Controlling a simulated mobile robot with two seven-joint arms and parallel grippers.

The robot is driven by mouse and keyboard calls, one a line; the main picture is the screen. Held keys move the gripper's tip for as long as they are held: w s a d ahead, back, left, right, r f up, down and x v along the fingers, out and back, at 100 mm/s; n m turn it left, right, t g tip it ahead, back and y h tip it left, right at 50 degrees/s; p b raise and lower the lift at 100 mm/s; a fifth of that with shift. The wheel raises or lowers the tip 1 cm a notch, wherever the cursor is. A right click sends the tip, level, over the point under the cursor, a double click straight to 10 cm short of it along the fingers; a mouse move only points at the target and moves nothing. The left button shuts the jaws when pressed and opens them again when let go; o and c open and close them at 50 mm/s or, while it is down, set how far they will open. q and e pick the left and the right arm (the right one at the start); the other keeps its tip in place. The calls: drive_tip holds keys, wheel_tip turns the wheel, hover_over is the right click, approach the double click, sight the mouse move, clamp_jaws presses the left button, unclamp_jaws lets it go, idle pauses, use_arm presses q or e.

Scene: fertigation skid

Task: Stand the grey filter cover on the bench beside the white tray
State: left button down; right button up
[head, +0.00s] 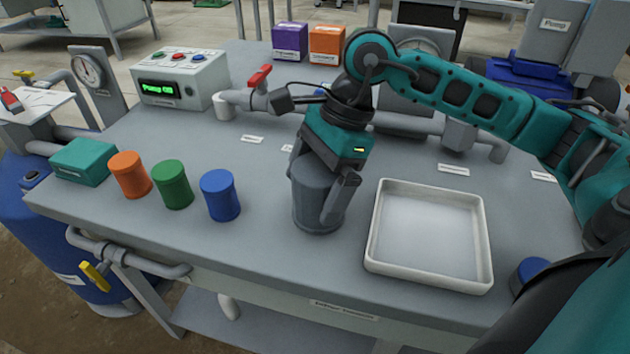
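The grey filter cover (312,205) is a dark grey cylinder, upright on or just above the bench (270,255), to the left of the white tray (378,258), with a small gap between them. My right gripper (325,195) reaches down over the cover from above. One finger lies along the cover's right side and the gripper looks shut on it; the other finger is largely hidden. The white tray is shallow and empty. My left gripper is not in view.
Blue (221,195), green (173,185) and orange (130,175) cylinders stand left of the cover, near a teal box (83,162). Behind are a pipe with a red-handled valve (260,77) and a control box (180,80). A blue-topped item (533,270) is right of the tray.

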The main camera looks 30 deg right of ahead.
drive_tip(key=shift+r, duration=0.2)
drive_tip(key=p+v, duration=0.2)
drive_tip(key=v, duration=1)
drive_tip(key=shift+p, duration=0.3)
